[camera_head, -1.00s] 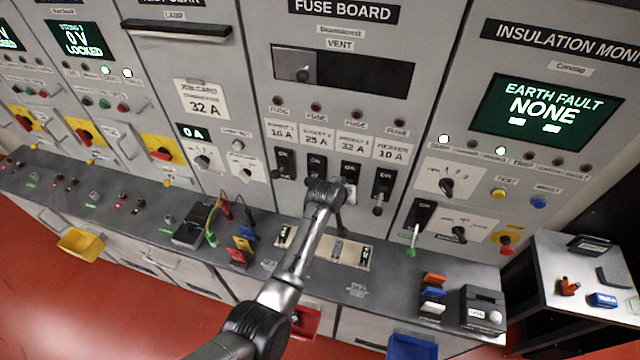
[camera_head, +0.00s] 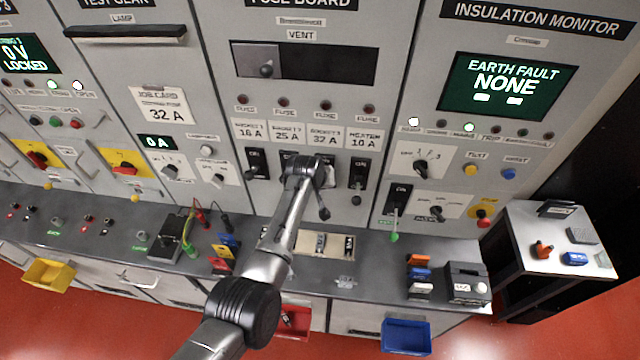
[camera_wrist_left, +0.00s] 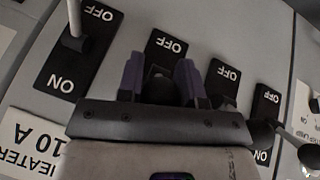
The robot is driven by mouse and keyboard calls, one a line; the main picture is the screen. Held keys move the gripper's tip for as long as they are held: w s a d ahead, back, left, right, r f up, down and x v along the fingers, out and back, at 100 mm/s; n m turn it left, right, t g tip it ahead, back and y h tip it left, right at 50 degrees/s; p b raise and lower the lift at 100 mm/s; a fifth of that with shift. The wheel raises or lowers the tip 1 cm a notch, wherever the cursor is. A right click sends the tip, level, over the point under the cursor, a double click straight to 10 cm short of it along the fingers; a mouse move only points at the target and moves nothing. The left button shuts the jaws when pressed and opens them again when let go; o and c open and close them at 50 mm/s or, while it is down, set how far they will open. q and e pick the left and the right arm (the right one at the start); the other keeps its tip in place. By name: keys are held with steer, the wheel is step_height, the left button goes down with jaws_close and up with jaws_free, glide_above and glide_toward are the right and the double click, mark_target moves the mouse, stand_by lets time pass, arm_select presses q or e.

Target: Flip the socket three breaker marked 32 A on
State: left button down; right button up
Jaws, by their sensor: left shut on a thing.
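The socket three breaker (camera_wrist_left: 167,43) is a black plate beside the heater breaker in the left wrist view. Its OFF mark shows; its ON end is hidden behind my gripper. My left gripper (camera_wrist_left: 160,85) has its two purple fingers shut around the dark handle of this breaker. In the head view my left gripper (camera_head: 312,178) is at the breaker row, below the 32 A label (camera_head: 325,135), and covers most of the breaker. Whether the handle is up or down cannot be told. My right gripper is not in view.
The heater breaker (camera_wrist_left: 82,48) is close beside, its lever towards OFF. The socket two breaker (camera_wrist_left: 222,78) and socket one breaker (camera_wrist_left: 264,105) are on the other side. The grey bench (camera_head: 385,262) runs below, with a blue bin (camera_head: 405,336) at its front.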

arm_select(q)
steer(key=c, duration=0.8)
jaws_free()
steer(key=shift+r, duration=0.1)
steer(key=shift+s+a+r, duration=0.1)
steer(key=shift+s+r, duration=0.05)
steer(key=shift+r, duration=0.25)
steer(key=shift+b+v, duration=0.45)
steer(key=shift+v, duration=5.95)
